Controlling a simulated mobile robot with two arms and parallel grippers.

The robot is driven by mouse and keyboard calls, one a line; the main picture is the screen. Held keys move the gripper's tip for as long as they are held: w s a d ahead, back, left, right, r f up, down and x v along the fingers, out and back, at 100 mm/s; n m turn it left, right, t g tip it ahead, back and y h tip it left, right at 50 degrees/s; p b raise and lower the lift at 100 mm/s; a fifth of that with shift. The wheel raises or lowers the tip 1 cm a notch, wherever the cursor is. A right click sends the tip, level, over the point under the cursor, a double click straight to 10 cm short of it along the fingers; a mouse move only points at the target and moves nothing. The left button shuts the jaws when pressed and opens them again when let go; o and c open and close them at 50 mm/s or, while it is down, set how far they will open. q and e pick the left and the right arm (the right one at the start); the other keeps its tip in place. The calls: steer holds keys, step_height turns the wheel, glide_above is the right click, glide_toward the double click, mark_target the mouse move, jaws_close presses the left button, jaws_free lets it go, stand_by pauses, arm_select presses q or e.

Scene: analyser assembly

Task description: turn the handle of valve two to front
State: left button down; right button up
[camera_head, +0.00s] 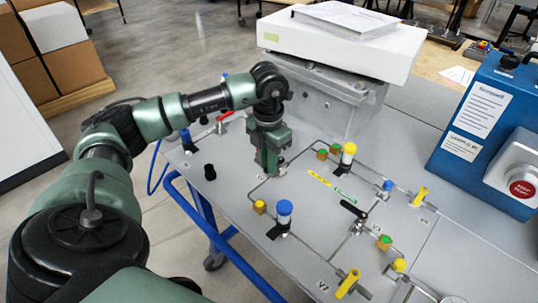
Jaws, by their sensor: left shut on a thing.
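My left gripper (270,168) points straight down onto the grey panel (325,238), near its middle-left. It is shut on a small part there, which looks like a valve handle. The fingers hide most of this handle, so its direction cannot be told. No label naming valve two is readable. Other valve handles show: a red one (224,116) behind and left of the gripper, a black one (353,208) to the right, and yellow ones (420,196) (348,283) farther right and at the front. My right gripper is not in view.
Thin pipes, a blue-capped fitting (284,208), a yellow-capped one (348,150) and small coloured fittings stand close around the gripper. A white box (340,42) on a metal stand rises behind. A blue unit (490,120) with a red button stands at right.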

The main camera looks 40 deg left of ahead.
arm_select(q)
steer(key=shift+w+r, duration=0.1)
steer(key=shift+r, duration=0.05)
steer(key=c, duration=1.4)
jaws_free()
step_height(320, 180, up, 8)
